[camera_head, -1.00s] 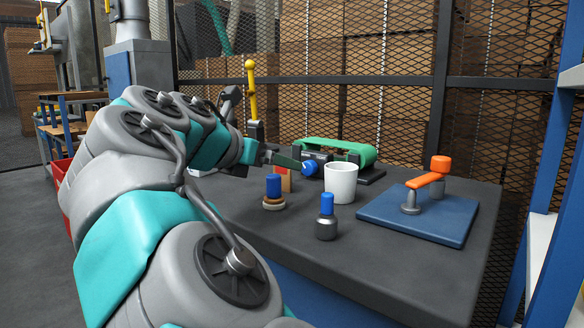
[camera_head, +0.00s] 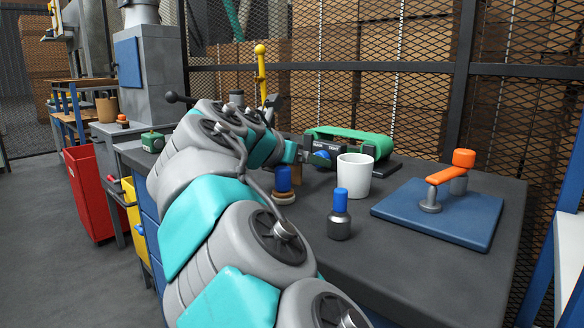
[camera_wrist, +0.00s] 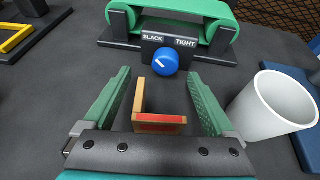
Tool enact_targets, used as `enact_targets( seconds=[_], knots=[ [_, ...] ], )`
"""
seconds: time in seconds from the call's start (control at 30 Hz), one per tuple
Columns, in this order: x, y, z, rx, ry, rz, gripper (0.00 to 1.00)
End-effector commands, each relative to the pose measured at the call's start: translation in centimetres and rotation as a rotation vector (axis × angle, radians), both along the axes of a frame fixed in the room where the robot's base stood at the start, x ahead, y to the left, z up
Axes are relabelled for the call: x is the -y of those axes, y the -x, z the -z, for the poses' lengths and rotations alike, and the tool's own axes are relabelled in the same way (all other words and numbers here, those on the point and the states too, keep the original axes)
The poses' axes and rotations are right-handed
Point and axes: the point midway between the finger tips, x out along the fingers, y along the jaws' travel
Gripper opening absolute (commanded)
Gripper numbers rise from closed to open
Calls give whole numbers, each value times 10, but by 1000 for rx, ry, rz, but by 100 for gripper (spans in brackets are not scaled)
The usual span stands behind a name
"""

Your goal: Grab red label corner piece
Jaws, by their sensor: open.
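The corner piece, a small wooden L-shape with a red label (camera_wrist: 158,124), stands on the dark tabletop in the wrist view. My gripper (camera_wrist: 159,78) is open, with one green finger on each side of the piece and gaps between them. The fingers do not visibly touch it. In the head view only a small bit of the wooden piece (camera_head: 297,172) shows behind my arm. My gripper is mostly hidden by my arm there.
The green belt unit (camera_wrist: 170,22) with a blue knob (camera_wrist: 165,63) is just beyond the piece. A white cup (camera_wrist: 270,107) stands close to the right finger. A blue-topped stamp (camera_head: 283,180), a blue-capped bottle (camera_head: 339,215) and a blue plate (camera_head: 410,213) are on the table.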

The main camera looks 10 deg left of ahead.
Motion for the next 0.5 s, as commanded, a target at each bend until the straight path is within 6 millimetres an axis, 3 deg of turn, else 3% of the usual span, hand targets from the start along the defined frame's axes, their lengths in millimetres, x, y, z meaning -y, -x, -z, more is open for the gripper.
enact_targets(
  seconds=[0.17, 0.5],
  knots=[
    [0, 0, 0, 1, 0, -1, 90],
    [0, 0, -1, 1, 0, -1, 53]
  ],
)
